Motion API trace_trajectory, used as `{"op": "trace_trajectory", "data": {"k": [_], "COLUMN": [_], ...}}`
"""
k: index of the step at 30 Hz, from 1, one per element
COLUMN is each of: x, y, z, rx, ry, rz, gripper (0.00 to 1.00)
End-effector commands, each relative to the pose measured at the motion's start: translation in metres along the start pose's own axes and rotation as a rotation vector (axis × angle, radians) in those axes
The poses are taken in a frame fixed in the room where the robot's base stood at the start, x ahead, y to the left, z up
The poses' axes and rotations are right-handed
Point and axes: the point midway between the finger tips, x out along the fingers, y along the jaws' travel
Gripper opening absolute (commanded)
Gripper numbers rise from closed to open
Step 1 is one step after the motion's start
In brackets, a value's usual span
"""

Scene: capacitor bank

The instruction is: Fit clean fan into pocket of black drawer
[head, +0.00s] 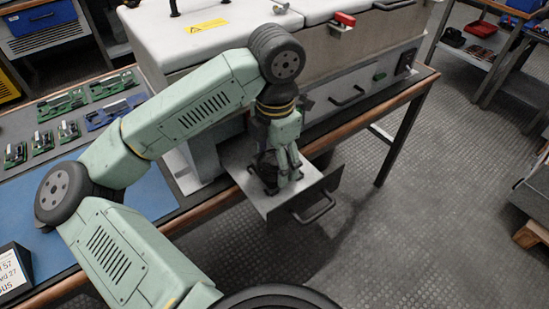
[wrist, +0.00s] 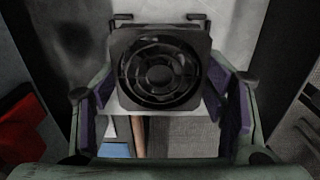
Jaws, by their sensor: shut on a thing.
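The fan (wrist: 160,75) is a dark square frame with a round guard, held between the purple-padded fingers of my gripper (wrist: 160,92). In the head view my gripper (head: 287,165) points down into the open drawer (head: 278,203), and the dark fan (head: 266,168) shows beside the fingers. The drawer has a light floor, a dark front and a bar handle. The pocket is hidden under the fan and gripper. I cannot tell whether the fan touches the drawer floor.
The drawer sticks out from a large grey machine (head: 340,60) on the bench. Green circuit boards (head: 62,104) and a blue mat (head: 125,200) lie to the left. A red item (wrist: 22,128) shows at the wrist view's left edge.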

Motion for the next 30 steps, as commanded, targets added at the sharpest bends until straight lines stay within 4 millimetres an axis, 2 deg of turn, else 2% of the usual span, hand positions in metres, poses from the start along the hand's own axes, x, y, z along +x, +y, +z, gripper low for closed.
{"op": "trace_trajectory", "data": {"k": [26, 27, 30], "x": [0.011, 0.011, 0.011], "y": [0.0, 0.0, 0.0], "z": [0.0, 0.0, 0.0], "rx": [0.0, 0.0, 0.0], "ry": [-0.001, -0.001, -0.001], "rz": [0.0, 0.0, 0.0], "gripper": [0.37, 0.68, 0.75]}}
